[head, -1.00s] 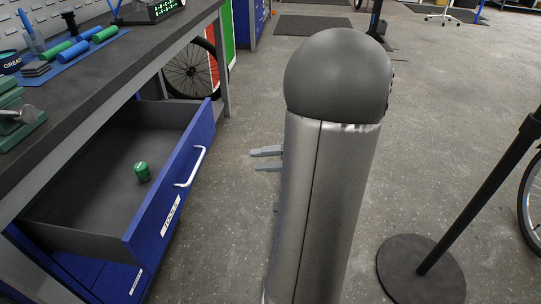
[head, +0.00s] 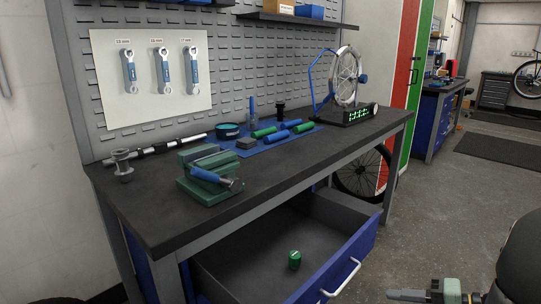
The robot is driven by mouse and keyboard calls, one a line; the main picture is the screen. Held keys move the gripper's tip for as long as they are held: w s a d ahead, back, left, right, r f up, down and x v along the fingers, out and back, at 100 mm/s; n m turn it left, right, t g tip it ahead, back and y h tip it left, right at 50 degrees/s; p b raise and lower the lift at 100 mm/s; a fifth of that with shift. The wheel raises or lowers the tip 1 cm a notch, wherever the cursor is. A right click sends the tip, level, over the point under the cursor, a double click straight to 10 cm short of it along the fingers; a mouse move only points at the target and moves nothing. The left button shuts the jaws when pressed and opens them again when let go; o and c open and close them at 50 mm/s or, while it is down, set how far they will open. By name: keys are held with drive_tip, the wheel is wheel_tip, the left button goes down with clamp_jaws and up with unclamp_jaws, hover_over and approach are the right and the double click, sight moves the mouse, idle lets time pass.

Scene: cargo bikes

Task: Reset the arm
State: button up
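My gripper (head: 408,296) shows at the bottom right of the head view, cut by the lower edge. Its grey fingers point left, to the right of the open drawer (head: 363,248) and apart from its handle. A second ago two fingers showed with a gap between them and nothing in it; now they are only partly in view. Part of my arm (head: 522,262) stands at the right edge. The green cylinder (head: 295,260) stands upright inside the drawer.
The workbench (head: 270,172) holds a green vise (head: 205,180), a blue mat with several grips, and a wheel stand (head: 345,85). Wrenches (head: 162,65) hang on the pegboard. Bare floor (head: 430,205) lies right of the bench.

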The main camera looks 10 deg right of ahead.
drive_tip(key=s+a+r+n+g+h+p, duration=0.2)
drive_tip(key=a+r+n+h+p, duration=0.1)
drive_tip(key=a+r+p, duration=0.2)
drive_tip(key=s+a+r+n+g+h+p, duration=0.3)
drive_tip(key=a+r+p, duration=0.3)
drive_tip(key=r+p, duration=0.3)
drive_tip(key=s+a+r+n+g+h+p, duration=0.2)
drive_tip(key=a+r+n+g+h+p, duration=0.1)
drive_tip(key=a+r+h+p, duration=0.2)
drive_tip(key=r+p, duration=0.2)
drive_tip(key=p, duration=0.2)
drive_tip(key=shift+s+a, duration=0.3)
drive_tip(key=shift+a, duration=0.05)
